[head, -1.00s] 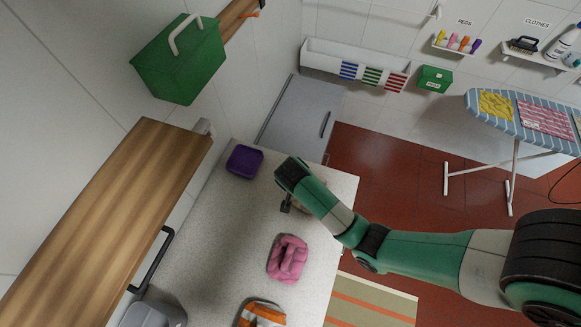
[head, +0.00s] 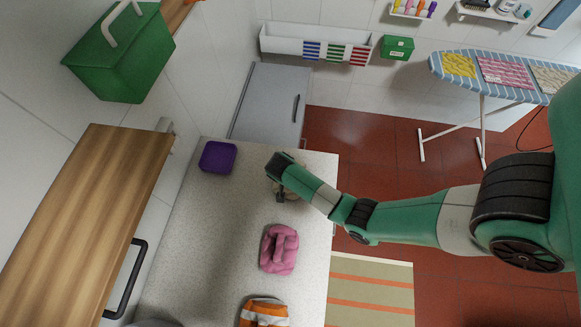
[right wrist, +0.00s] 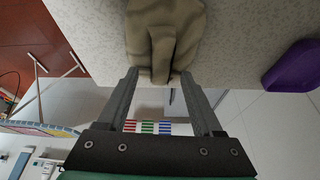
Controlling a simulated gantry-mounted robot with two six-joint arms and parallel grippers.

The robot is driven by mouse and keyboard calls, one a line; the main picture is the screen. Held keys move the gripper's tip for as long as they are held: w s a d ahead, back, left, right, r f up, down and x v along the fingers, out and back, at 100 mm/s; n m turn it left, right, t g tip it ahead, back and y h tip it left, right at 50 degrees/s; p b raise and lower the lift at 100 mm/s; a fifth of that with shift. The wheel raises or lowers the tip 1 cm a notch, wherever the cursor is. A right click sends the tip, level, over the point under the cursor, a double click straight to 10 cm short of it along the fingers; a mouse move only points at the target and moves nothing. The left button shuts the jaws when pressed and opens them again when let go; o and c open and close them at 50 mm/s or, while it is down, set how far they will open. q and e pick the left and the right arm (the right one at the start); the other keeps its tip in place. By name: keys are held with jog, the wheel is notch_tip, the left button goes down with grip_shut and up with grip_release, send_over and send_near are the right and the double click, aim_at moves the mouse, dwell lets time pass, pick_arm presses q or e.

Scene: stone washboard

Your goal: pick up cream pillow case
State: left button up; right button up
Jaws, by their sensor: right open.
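The cream pillow case (right wrist: 165,30) is a crumpled beige cloth lying on the speckled stone counter (right wrist: 235,45). In the head view it shows only in part (head: 291,193), mostly hidden behind my right wrist. My right gripper (right wrist: 160,75) is open, with its two fingers at either side of the cloth's near edge. I cannot tell whether the fingertips touch it. In the head view my right gripper (head: 279,192) points down at the cloth. My left gripper is not in view.
A pink cloth (head: 279,250) and an orange-and-white striped cloth (head: 264,313) lie nearer the front. A wooden shelf (head: 85,220) stands along the left. A green box (head: 118,55) is above it.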

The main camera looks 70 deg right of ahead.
jog(key=b+x, duration=0.1)
jog(key=x, duration=0.3)
jog(key=shift+d+f, duration=0.1)
jog(key=shift+d, duration=0.05)
jog(key=shift+w, duration=0.1)
jog(key=shift+c, duration=0.3)
grip_shut()
